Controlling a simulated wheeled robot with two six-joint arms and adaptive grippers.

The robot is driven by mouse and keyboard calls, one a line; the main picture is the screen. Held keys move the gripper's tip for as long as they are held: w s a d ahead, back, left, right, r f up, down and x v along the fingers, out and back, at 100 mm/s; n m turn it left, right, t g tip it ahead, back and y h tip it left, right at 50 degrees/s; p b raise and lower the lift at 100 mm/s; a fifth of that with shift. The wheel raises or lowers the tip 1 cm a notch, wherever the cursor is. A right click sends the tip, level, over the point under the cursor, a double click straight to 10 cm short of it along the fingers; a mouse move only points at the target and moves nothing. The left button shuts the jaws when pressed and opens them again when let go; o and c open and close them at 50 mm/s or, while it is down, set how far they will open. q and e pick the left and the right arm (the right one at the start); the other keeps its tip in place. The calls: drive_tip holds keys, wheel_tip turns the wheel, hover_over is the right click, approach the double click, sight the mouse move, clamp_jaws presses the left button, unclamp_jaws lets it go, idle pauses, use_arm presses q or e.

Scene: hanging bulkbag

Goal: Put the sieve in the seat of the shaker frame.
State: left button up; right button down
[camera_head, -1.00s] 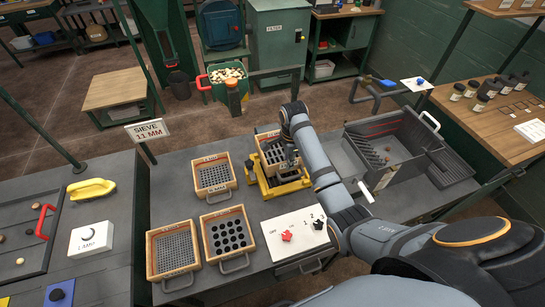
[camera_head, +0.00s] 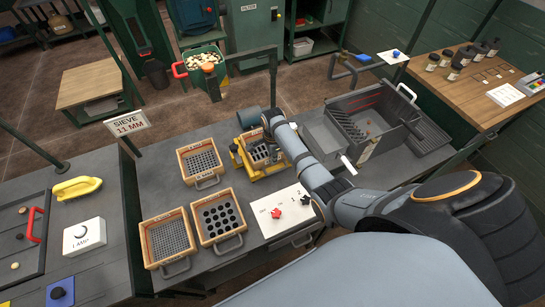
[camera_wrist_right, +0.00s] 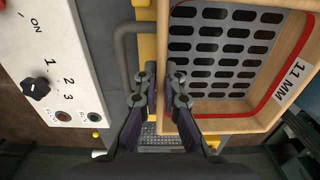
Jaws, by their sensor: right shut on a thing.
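The wooden sieve marked 11 MM (camera_wrist_right: 291,80), with a slotted grey mesh, is at the yellow shaker frame (camera_head: 281,171) in the head view. It appears within the frame's outline, but I cannot tell whether it sits fully down. My right gripper (camera_wrist_right: 161,80) is shut on the sieve's wooden wall on its handle side. In the head view the arm partly hides the fingers and sieve. The sieve's grey handle (camera_wrist_right: 122,38) and a yellow bar of the frame show beside the wall in the wrist view. My left gripper is not in view.
Three other sieves, (camera_head: 182,160), (camera_head: 148,253) and (camera_head: 202,238), lie on the bench left of and below the frame. A white control panel (camera_head: 270,222) with a red knob lies in front. A grey bin (camera_head: 345,145) stands to the right. A sign reads SIEVE 11 MM (camera_head: 127,123).

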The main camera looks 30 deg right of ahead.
drive_tip(key=shift+w+f, duration=0.1)
drive_tip(key=c, duration=1.5)
unclamp_jaws()
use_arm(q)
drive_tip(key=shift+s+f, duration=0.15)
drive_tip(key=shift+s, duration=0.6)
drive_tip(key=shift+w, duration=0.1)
use_arm(e)
drive_tip(key=shift+r, duration=0.25)
use_arm(q)
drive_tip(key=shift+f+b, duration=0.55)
drive_tip(key=shift+b, duration=0.05)
use_arm(e)
wheel_tip(320, 180, up, 12)
drive_tip(key=shift+f, duration=0.15)
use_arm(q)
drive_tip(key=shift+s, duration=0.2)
use_arm(e)
drive_tip(key=shift+s+f, duration=0.1)
drive_tip(key=shift+s, duration=0.1)
